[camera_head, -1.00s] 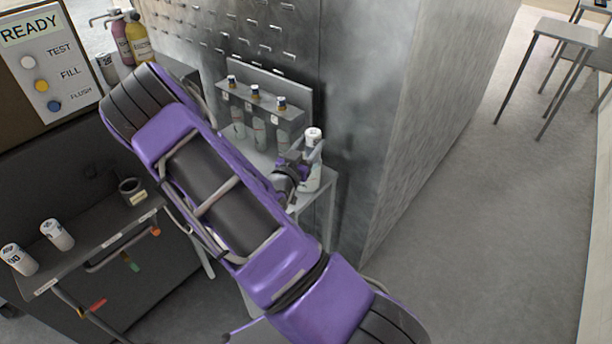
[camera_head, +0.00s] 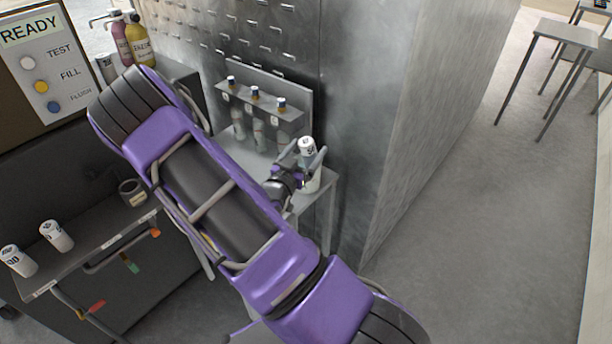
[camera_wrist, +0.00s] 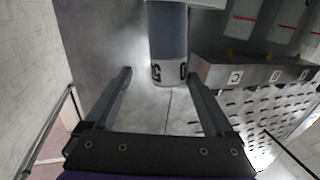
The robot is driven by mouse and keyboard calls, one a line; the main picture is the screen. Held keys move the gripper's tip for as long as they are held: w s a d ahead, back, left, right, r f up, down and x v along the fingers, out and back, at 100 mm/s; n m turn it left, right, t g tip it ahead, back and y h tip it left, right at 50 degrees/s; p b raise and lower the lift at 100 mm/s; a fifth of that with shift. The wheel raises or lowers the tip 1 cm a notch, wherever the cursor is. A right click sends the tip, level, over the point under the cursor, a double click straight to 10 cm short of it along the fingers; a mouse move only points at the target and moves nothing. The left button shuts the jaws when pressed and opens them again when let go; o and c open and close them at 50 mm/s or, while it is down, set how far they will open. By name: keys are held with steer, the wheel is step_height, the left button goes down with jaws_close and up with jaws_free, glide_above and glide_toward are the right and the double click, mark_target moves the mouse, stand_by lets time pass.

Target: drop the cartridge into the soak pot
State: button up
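My gripper (camera_head: 305,158) is at the right end of the small table, by a white bottle-like thing (camera_head: 312,182) with a numbered white top (camera_head: 307,146). In the wrist view my gripper (camera_wrist: 160,85) has its fingers wide apart. A grey-blue cylinder with a white, numbered end (camera_wrist: 167,74) shows between and beyond the fingertips, with clear gaps to both fingers. Two white numbered cartridges (camera_head: 57,236) (camera_head: 18,260) stand on the dark counter at left. A dark open pot (camera_head: 131,192) with a pale label, perhaps the soak pot, stands at that counter's back.
A rack (camera_head: 262,112) with several blue-capped bottles stands behind my gripper on the small table (camera_head: 325,185). A metal pegboard wall (camera_head: 220,35) is behind it. Coloured-handled hoses hang at the counter front. The floor at right (camera_head: 490,220) is open.

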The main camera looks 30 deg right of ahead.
steer(key=v, duration=1.5)
steer(key=shift+b, duration=0.35)
steer(key=shift+s, duration=0.1)
